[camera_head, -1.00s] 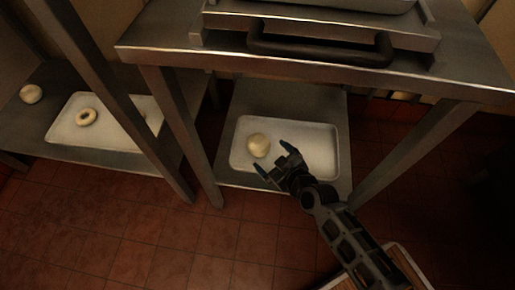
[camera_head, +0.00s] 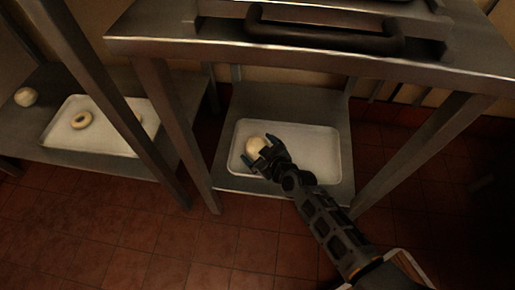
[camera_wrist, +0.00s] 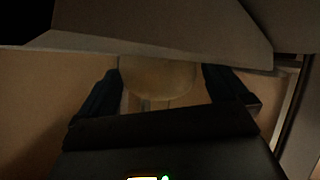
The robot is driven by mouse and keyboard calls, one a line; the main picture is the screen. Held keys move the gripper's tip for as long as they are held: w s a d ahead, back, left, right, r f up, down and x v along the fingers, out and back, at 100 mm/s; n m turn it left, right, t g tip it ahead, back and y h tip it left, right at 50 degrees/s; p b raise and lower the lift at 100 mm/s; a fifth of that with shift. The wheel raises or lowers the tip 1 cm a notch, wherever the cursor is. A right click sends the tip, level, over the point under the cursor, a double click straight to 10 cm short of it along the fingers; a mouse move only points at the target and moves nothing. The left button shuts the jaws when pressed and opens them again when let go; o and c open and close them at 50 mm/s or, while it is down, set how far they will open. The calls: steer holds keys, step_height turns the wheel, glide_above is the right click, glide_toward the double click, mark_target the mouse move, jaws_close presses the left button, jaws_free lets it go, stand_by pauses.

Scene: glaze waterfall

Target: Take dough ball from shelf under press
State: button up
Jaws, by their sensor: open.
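A pale dough ball (camera_head: 256,145) sits at the left part of a white tray (camera_head: 318,152) on the low shelf under the press. My gripper (camera_head: 259,158) is open at the near side of the ball, its fingers reaching toward either side of it. In the wrist view the dough ball (camera_wrist: 160,78) lies between my two dark fingers (camera_wrist: 162,95), with small gaps showing beside it. Its upper part is cut off by a grey surface in that view. The press (camera_head: 320,38) with its dark bar handle stands on the table above.
The steel table edge (camera_head: 300,62) overhangs the shelf, and table legs (camera_head: 182,135) stand on both sides. A left shelf (camera_head: 40,125) holds another tray (camera_head: 105,139) with a dough ring (camera_head: 81,120), and a dough ball (camera_head: 25,97) beside the tray. The tray's right part is clear.

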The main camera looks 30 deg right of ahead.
steer(key=shift+c, duration=0.5)
steer(key=c, duration=0.9)
steer(key=shift+r, duration=0.1)
